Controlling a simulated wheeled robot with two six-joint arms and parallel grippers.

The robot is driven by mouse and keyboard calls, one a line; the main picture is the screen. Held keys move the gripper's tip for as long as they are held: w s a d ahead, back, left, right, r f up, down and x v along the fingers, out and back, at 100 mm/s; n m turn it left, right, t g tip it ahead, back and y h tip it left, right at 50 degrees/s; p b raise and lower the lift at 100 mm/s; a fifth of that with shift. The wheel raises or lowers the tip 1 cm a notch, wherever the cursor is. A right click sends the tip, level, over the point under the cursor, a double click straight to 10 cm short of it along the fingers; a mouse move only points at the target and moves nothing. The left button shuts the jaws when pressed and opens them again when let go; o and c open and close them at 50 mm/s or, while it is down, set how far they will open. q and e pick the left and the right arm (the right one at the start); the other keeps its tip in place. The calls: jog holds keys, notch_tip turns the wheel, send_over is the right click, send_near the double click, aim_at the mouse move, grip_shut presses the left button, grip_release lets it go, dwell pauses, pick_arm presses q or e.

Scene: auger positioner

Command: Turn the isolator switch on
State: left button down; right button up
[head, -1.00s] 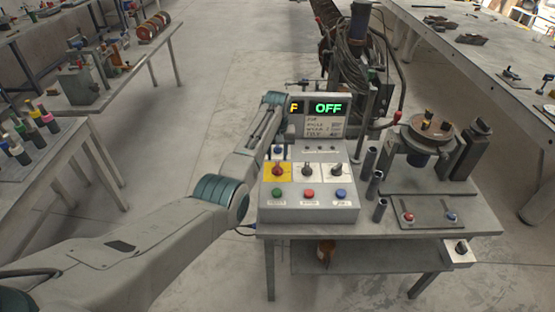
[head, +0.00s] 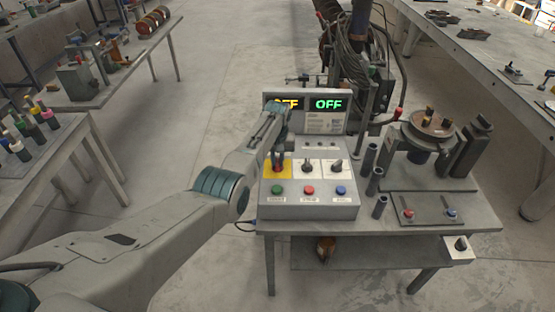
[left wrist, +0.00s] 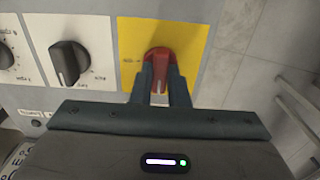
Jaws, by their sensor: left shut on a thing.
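The isolator switch is a red rotary knob (left wrist: 159,62) on a yellow plate (left wrist: 187,37) at the left of the grey control box (head: 310,211). In the head view the yellow plate (head: 269,170) shows, with the knob mostly covered by my gripper. My left gripper (left wrist: 160,82) is shut on the red knob, one finger on each side of it. The display (head: 328,104) above reads a green OFF on the right and a partly covered yellow word ending in FF on the left. My right gripper is not in view.
Two black rotary knobs (head: 307,165) on white plates sit beside the yellow plate. Green (head: 277,189), red (head: 308,190) and blue (head: 341,190) buttons line the front. A round fixture (head: 431,128) and several upright tubes stand to the right. The floor left of the bench is clear.

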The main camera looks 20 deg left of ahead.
pick_arm(q)
jog(key=shift+m, duration=0.3)
jog(key=shift+m+p, duration=0.3)
jog(key=shift+m, duration=0.6)
jog(key=m+p, duration=0.1)
jog(key=m, duration=1)
jog(key=shift+m, duration=0.3)
jog(key=m, duration=0.2)
jog(key=shift+m, duration=0.4)
jog(key=shift+m+p, duration=0.3)
jog(key=shift+m, duration=0.2)
jog(key=c, duration=1.4)
grip_release()
